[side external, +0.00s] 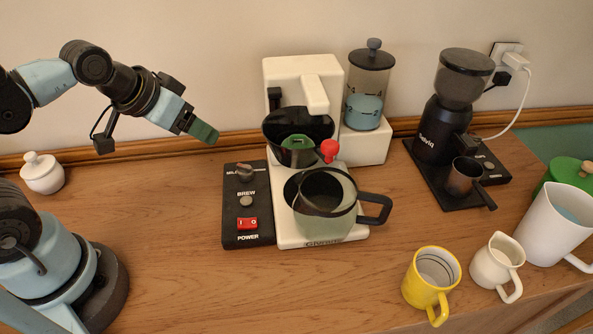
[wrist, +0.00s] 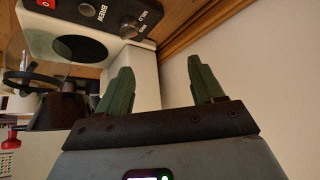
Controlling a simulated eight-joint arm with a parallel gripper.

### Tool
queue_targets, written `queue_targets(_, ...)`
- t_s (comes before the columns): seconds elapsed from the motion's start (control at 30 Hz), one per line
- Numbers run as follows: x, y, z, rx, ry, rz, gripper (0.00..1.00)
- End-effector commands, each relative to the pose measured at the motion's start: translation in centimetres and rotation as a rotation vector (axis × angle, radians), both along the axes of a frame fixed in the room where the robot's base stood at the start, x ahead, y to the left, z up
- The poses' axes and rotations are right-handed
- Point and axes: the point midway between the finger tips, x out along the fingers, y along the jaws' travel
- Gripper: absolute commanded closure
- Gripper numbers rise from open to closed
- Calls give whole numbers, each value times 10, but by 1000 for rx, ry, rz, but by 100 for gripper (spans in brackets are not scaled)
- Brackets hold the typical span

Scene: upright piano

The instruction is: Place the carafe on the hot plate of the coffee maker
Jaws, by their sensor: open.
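The white coffee maker (side external: 289,76) stands in the middle of the table. Its black round hot plate (side external: 291,188) is partly hidden by the carafe in the side view; in the wrist view the dark plate (wrist: 80,48) looks largely bare. The glass carafe (side external: 322,222), with a black rim and a black handle pointing right, appears upright at the front right of the machine's white base, overlapping the plate in the picture. In the wrist view the carafe's rim (wrist: 32,80) shows at the left. My gripper (side external: 203,132) is open and empty, up and left of the machine, far from the carafe.
A black filter basket (side external: 290,128) and red knob (side external: 329,150) overhang the plate. A control panel (side external: 248,205) lies left. A yellow mug (side external: 430,278), cream jug (side external: 497,262), white pitcher (side external: 552,225) and grinder (side external: 440,130) stand right. The table's left middle is clear.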

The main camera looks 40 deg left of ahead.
Motion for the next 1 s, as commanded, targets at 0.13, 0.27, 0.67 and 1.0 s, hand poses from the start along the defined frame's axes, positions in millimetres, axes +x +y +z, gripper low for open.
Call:
queue_targets(0.13, 0, 0, 11, 1, 0, -2, 52)
queue_targets(0.27, 0, 0, 33, 2, 0, -2, 52)
queue_targets(0.67, 11, -15, 95, -84, 40, 75, 52)
queue_targets(1.0, 48, -69, 122, -317, 186, 376, 52)
